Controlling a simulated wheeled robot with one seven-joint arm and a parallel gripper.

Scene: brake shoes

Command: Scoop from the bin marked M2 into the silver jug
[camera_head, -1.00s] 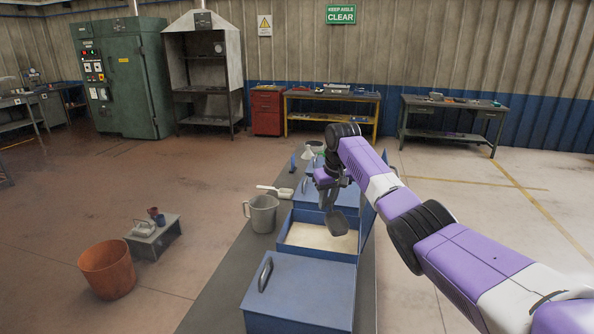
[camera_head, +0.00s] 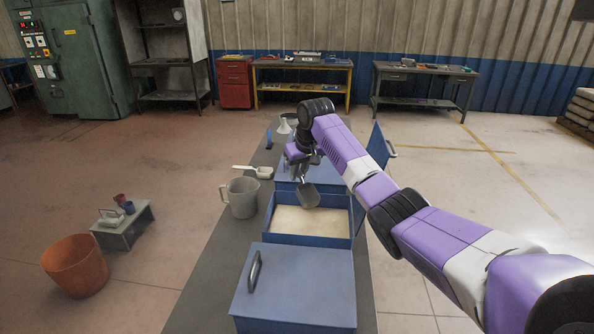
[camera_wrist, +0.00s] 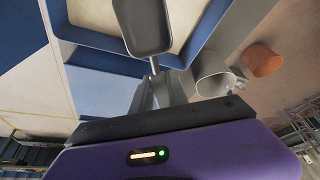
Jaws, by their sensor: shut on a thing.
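My gripper (camera_head: 303,162) is shut on the handle of a dark grey scoop (camera_head: 309,195). The scoop hangs over the back part of an open blue bin (camera_head: 323,240) holding pale powder (camera_head: 305,220). In the wrist view the scoop's pan (camera_wrist: 146,25) shows no powder that I can make out. My gripper's jaws (camera_wrist: 158,90) close around its handle there. The silver-grey jug (camera_head: 241,199) stands upright just left of the open bin; it also shows in the wrist view (camera_wrist: 212,82). No M2 mark is readable on any bin.
A closed blue bin (camera_head: 300,280) with a handle stands in front, and another blue lid lies behind. An upright blue lid (camera_head: 377,145) stands right of the bins, beyond my arm. A white scoop (camera_head: 262,172) lies behind the jug. An orange bucket (camera_head: 75,265) is on the floor.

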